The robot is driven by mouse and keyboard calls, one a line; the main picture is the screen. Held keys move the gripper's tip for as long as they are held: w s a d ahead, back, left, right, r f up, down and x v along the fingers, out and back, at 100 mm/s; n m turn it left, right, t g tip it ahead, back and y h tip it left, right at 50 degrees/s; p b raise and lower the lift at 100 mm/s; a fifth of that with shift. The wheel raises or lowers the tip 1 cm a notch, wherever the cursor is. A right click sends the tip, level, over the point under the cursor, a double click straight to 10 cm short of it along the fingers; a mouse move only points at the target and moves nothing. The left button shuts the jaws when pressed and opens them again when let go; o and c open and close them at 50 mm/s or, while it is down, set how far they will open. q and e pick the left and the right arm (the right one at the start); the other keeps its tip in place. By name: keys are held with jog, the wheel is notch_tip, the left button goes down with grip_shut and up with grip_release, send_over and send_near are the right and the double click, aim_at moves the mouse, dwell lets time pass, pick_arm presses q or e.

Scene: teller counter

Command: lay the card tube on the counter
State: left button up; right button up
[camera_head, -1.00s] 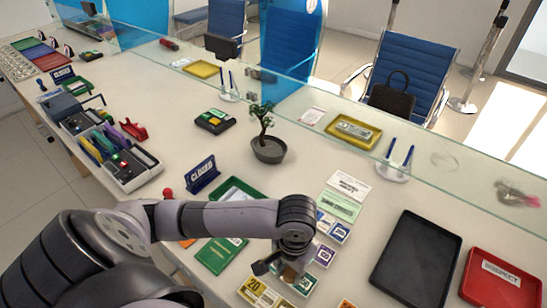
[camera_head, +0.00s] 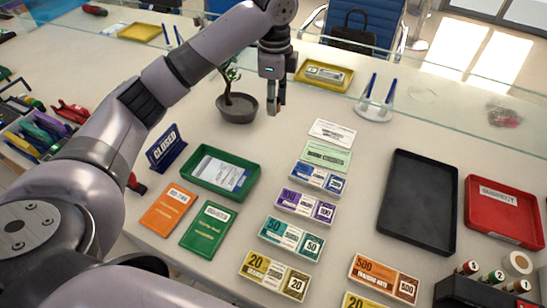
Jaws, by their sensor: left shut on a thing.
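My left gripper (camera_head: 274,108) hangs fingers down above the counter (camera_head: 345,235), to the right of the potted bonsai. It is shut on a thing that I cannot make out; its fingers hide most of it. I cannot tell whether this is the card tube. A round, pale-rimmed, open-topped thing (camera_head: 518,263) stands at the lower right, beside several coloured rolls; I cannot tell if it is a tube. My right gripper is not in view.
The bonsai pot (camera_head: 237,107) is left of the gripper. Banknote stacks (camera_head: 292,238), a green tray (camera_head: 220,192), a black tray (camera_head: 417,235) and a red tray (camera_head: 503,240) take up the counter. A glass screen (camera_head: 450,130) runs behind.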

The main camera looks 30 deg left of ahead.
aim_at(274, 159)
pick_arm(q)
notch_tip(274, 159, down, 19)
jog(key=shift+r+p, duration=0.15)
jog(key=shift+p, duration=0.15)
dwell(0.3)
jog(key=o, duration=0.7)
notch_tip(274, 159, up, 12)
jog(key=shift+r, duration=0.1)
dwell(0.4)
